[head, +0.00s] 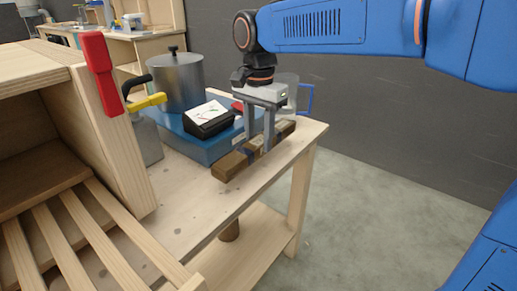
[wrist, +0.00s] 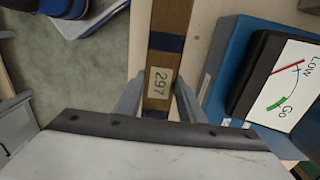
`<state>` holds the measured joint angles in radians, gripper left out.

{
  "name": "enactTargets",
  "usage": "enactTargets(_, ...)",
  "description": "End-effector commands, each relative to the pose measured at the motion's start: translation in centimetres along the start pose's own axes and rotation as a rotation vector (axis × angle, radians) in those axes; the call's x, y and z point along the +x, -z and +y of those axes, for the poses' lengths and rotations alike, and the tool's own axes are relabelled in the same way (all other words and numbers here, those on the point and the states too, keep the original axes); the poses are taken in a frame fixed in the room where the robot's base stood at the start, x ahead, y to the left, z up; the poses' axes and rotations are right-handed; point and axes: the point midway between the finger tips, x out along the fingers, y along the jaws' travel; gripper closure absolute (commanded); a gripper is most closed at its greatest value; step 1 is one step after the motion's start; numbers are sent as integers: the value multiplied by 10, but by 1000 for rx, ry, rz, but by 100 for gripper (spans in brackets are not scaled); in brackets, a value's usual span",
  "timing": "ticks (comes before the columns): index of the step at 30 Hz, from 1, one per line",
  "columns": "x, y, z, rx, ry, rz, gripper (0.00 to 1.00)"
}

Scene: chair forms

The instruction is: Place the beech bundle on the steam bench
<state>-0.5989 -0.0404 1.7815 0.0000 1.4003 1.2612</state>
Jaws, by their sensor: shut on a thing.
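The beech bundle (head: 232,166) is a long brown block of wood with dark blue bands. In the wrist view the bundle (wrist: 168,30) carries a label reading 297. My gripper (head: 259,146) is shut across the bundle's middle, pointing down, with one finger on each side. The bundle lies level over the right part of a pale wooden bench top (head: 185,215), along its edge. I cannot tell whether its underside touches the wood. The bench also bears a grey lidded pot (head: 178,82) and a blue box (head: 205,148).
A black gauge with a white "Low/Go" face (head: 206,113) sits on the blue box, close beside the bundle. A clear jug with a blue handle (head: 305,98) stands behind. A wooden frame with a red lever (head: 100,75) rises at left. Open floor (head: 370,220) lies right.

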Motion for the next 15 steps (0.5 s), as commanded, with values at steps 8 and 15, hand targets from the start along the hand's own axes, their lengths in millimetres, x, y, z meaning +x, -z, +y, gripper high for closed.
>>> enactTargets(8, 30, 0, 0, 0, -1, 0, 96)
enactTargets(15, 36, 0, 0, 0, 1, 0, 96)
